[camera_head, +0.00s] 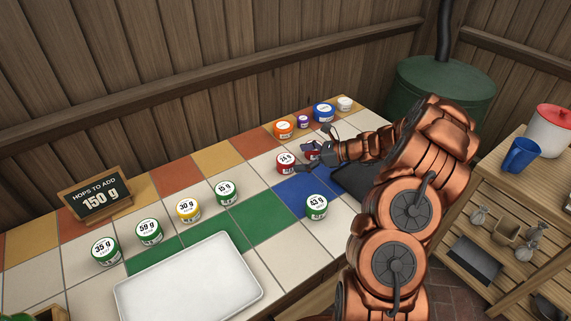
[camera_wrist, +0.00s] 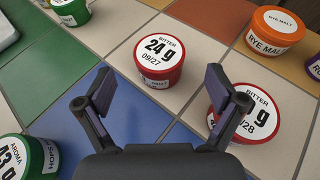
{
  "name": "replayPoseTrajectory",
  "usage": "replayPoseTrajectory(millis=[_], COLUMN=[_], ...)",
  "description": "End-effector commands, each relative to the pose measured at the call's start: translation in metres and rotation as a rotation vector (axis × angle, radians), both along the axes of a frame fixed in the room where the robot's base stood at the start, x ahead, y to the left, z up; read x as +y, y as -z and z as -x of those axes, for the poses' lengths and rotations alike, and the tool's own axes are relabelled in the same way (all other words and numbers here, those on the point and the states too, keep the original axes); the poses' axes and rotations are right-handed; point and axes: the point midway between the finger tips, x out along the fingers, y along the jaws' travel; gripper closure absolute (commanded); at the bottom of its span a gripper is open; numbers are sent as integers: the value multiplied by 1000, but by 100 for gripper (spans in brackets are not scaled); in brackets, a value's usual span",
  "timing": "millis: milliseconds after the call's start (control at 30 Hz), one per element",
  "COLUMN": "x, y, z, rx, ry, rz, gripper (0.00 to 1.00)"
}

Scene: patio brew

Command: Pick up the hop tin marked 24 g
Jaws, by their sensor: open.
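The hop tin marked 24 g (camera_wrist: 159,62) is a small red tub with a white lid label reading "BITTER 24 g 09/27". In the wrist view it stands upright on a pale tile, ahead of and between my open fingers, apart from both. In the head view the tin (camera_head: 286,163) sits just left of my gripper (camera_head: 307,160). In the wrist view my gripper (camera_wrist: 168,100) is open and empty. A second red BITTER tin (camera_wrist: 254,117) stands close by the right finger, which partly covers it and its number.
A green AROMA tin marked 43 g (camera_head: 316,207) stands nearer the front. Several more tins, a white tray (camera_head: 188,285) and a sign reading "HOPS TO ADD 150 g" (camera_head: 96,195) are to the left. An orange RYE MALT tub (camera_wrist: 275,33) stands behind.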

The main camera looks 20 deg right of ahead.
Motion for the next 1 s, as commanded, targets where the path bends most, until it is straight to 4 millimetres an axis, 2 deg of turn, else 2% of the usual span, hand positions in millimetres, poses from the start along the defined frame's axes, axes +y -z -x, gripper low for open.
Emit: replayPoseTrajectory(millis=[400, 767, 1000], x=[37, 42, 42], y=[19, 22, 22], z=[-27, -32, -32], rx=[3, 0, 0], ry=[-4, -2, -2], rz=[-1, 1, 1], gripper=[6, 6, 31])
